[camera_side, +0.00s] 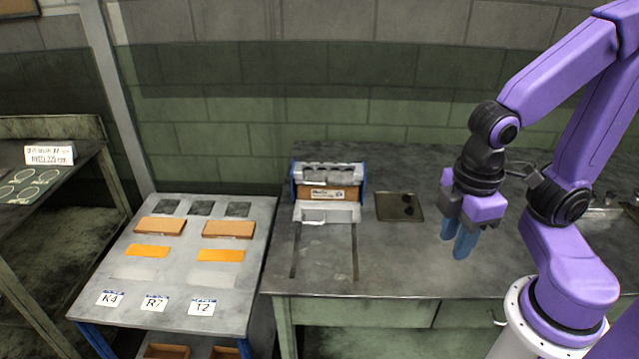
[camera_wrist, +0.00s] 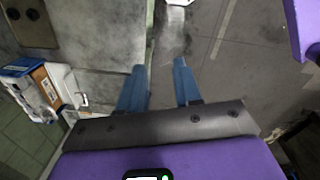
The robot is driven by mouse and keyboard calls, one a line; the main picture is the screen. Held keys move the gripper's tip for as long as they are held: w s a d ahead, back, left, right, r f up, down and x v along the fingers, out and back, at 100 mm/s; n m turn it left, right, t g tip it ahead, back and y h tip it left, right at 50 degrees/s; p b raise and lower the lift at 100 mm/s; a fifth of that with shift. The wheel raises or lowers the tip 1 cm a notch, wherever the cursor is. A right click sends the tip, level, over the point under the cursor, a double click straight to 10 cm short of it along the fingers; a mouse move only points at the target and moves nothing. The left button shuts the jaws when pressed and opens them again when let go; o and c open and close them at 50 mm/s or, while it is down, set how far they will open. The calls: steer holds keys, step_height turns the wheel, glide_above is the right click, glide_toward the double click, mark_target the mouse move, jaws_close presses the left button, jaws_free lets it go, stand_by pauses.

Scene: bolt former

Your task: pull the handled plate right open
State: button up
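The bolt former (camera_side: 327,185) stands at the back of the workbench, with blue side walls and a brown, labelled front. At its foot is the light grey handled plate (camera_side: 340,213), its pale handle (camera_side: 313,222) at the front edge. Two dark slots run from there toward the bench's front edge. In the wrist view the former (camera_wrist: 40,85) lies at the left, with a small handle (camera_wrist: 83,99) facing the gripper. My gripper (camera_side: 458,236) is to the right of the former, above the bench, blue fingers pointing down. The fingers (camera_wrist: 158,70) are apart, with nothing between them.
A dark square plate (camera_side: 400,207) with round spots lies between former and gripper. A side table (camera_side: 245,278) at the left carries brown and orange blocks, dark squares and tags K4, R7 and T2. The bench front is clear. A darker table stands far left.

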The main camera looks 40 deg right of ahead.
steer(key=w+a+f+m+t+h, duration=0.15)
steer(key=w+a+h, duration=0.25)
steer(key=w, duration=0.6)
steer(key=w+a+f+m+t+h, duration=0.1)
steer(key=w+a+m+h, duration=0.2)
steer(key=w, duration=0.6)
steer(key=m+t+h, duration=0.2)
steer(key=t+h, duration=0.1)
steer(key=h, duration=0.4)
glide_toward(313, 185)
steer(key=x, duration=0.9)
jaws_close()
